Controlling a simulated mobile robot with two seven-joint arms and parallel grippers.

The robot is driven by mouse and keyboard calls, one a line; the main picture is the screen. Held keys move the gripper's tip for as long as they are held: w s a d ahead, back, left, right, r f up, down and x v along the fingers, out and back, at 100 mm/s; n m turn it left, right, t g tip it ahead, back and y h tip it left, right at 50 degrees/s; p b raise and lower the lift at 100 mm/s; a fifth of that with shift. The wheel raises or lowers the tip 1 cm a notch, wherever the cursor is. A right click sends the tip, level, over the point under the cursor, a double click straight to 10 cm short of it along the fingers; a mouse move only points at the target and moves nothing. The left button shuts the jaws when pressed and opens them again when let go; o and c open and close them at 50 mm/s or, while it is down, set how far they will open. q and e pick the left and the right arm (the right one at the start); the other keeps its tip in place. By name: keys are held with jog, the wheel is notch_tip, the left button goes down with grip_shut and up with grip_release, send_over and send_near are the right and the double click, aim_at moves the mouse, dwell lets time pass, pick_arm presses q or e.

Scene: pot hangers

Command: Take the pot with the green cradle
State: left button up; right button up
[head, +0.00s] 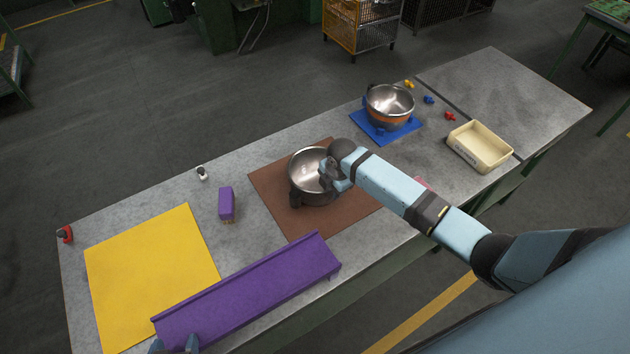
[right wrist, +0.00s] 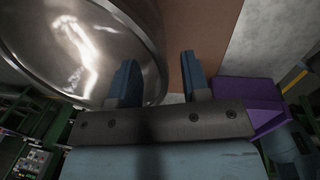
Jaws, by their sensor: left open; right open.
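A steel pot (head: 308,172) with a dark outer side stands on a brown mat (head: 275,190) in the middle of the table. The pot also fills the upper left of the right wrist view (right wrist: 75,40). My right gripper (head: 330,174) is at the pot's right side, and its arm hides part of the pot. In the right wrist view its fingers (right wrist: 158,80) are apart with nothing clearly between them; the left finger overlaps the pot. A second steel pot (head: 389,98) with an orange band stands on a blue mat (head: 368,127). I see no green cradle. My left gripper (head: 174,345) is open at the bottom edge.
A purple tray (head: 250,285) lies along the near edge, beside a yellow mat (head: 150,270). A purple block (head: 226,204) stands left of the brown mat. A cream bin (head: 480,147) and small coloured pieces (head: 429,99) are at the right. The table's far right is clear.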

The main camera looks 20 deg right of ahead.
jog(key=shift+f, duration=0.3)
grip_shut()
jog(key=shift+w+r, duration=0.1)
jog(key=shift+r, duration=0.05)
